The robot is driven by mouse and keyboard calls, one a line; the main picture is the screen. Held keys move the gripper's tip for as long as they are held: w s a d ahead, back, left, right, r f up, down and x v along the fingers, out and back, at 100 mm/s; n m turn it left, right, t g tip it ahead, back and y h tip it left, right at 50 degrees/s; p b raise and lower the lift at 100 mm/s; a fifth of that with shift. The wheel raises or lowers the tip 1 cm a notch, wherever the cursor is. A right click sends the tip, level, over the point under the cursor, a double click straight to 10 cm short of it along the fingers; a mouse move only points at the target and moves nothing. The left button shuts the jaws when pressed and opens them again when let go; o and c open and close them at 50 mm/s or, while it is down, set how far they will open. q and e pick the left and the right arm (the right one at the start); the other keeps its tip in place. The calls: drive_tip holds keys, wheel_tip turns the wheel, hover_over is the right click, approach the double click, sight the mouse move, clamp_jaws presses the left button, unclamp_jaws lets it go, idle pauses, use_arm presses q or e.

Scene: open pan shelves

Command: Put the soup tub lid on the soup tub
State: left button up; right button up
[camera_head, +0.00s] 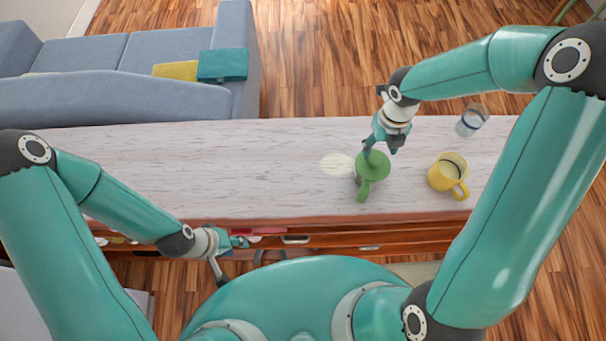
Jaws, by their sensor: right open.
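A green round piece (374,163) with a green handle-like part (365,190) towards me stands on the pale table, right of the middle. I cannot tell whether it is the soup tub, its lid or a mug. A flat cream-white disc (337,164) lies just left of it; I cannot tell whether this is the lid. My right gripper (381,150) is open, its fingertips at the far edge of the green piece; contact is unclear. My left gripper (232,257) is open and empty, in front of the table's near edge.
A yellow mug (447,172) stands to the right, and a clear glass (471,120) is behind it. The left half of the table (200,165) is bare. Drawers (340,241) run below its near edge. A blue-grey sofa (150,95) is beyond.

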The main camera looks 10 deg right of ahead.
drive_tip(key=shift+r, duration=1.4)
drive_tip(key=shift+r, duration=0.15)
